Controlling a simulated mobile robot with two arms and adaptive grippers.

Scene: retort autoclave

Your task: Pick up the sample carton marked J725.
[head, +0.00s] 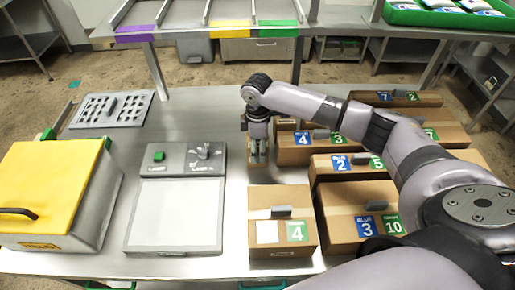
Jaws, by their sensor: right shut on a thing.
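My right gripper (258,157) points down over the middle of the steel table and is shut on a narrow brown carton (258,174). Its fingers hide much of that carton, and no marking on it can be read, so I cannot tell whether it is J725. The carton is behind a larger carton with a white label and a green 4 label (267,208). I cannot tell whether it touches the table. My left gripper is not in view.
Several brown cartons with blue and green number labels (345,220) stand right of the gripper, partly behind my right arm. A lamp panel (174,215), a yellow-lidded box (50,180) and a perforated tray (112,110) are left. The table's back middle is clear.

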